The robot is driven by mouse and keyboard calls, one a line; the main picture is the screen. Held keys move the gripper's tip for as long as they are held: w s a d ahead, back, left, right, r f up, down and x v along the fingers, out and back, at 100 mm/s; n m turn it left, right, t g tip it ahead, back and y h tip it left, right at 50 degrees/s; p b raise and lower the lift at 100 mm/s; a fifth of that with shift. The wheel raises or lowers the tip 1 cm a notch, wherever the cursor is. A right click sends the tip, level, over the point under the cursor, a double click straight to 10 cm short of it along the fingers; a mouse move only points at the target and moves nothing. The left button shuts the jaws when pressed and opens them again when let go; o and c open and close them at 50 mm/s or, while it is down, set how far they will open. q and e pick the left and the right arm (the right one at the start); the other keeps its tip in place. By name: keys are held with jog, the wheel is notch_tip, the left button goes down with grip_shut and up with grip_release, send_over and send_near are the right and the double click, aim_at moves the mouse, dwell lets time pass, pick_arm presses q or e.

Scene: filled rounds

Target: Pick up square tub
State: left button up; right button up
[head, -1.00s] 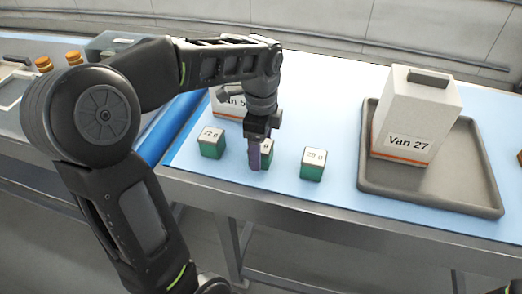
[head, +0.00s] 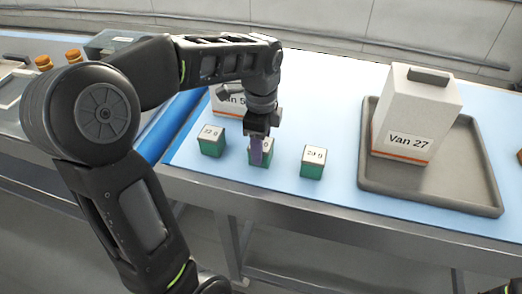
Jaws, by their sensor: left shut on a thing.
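Three small square tubs with green sides and white lids stand in a row on the blue table mat: the left tub (head: 211,147), the middle tub (head: 268,158) and the right tub (head: 312,170). Each lid has a weight label, too small to read surely. My left gripper (head: 257,152) points down and is shut on the middle tub. Its finger hides part of that tub's front and lid. The middle tub appears to be still at mat level. My right gripper is not in view.
A white box marked "Van 27" (head: 403,140) stands on a grey tray (head: 460,195) at the right. Another white box (head: 229,106) is partly hidden behind my left arm. Orange-capped jars (head: 73,56) are at the far left. The table's front edge is close to the tubs.

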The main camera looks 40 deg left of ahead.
pick_arm(q)
jog(key=c, duration=0.7)
jog(key=shift+o, duration=0.2)
jog(key=shift+r, duration=0.15)
jog(key=shift+r, duration=0.35)
notch_tip(320, 180, up, 4)
jog(key=shift+r+b, duration=0.15)
jog(key=shift+b, duration=0.25)
notch_tip(320, 180, up, 5)
jog(key=p, duration=0.3)
